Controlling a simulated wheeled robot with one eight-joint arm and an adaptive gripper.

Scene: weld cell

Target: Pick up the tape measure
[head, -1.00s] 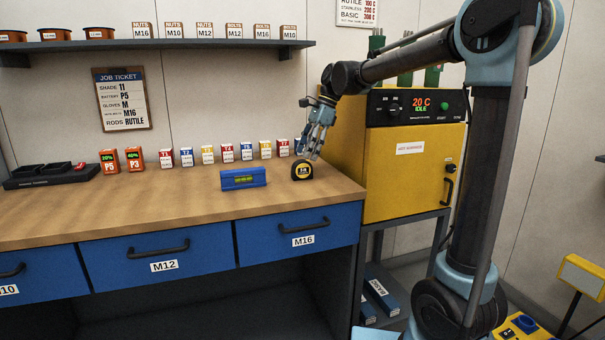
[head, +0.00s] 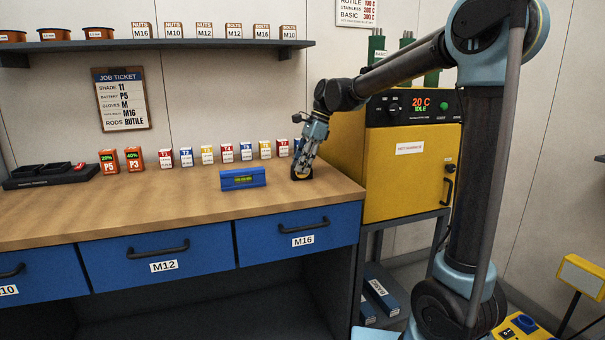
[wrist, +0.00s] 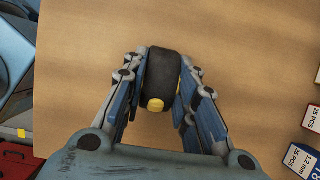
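The tape measure (wrist: 161,72) is a dark, rounded block with a yellow spot in the wrist view, seen from above over the wooden bench top. My gripper (wrist: 162,75) has one finger on each side of it, both very close to its sides. Whether the fingers press on it cannot be told. In the head view, my gripper (head: 302,172) is down over the tape measure (head: 297,177) near the bench's right end and hides most of it. The tape measure appears to be still on the bench top.
A row of small labelled boxes (head: 227,152) stands behind, the nearest close to my gripper. A yellow oven (head: 412,180) stands to the right. The bench front (head: 150,205) is clear.

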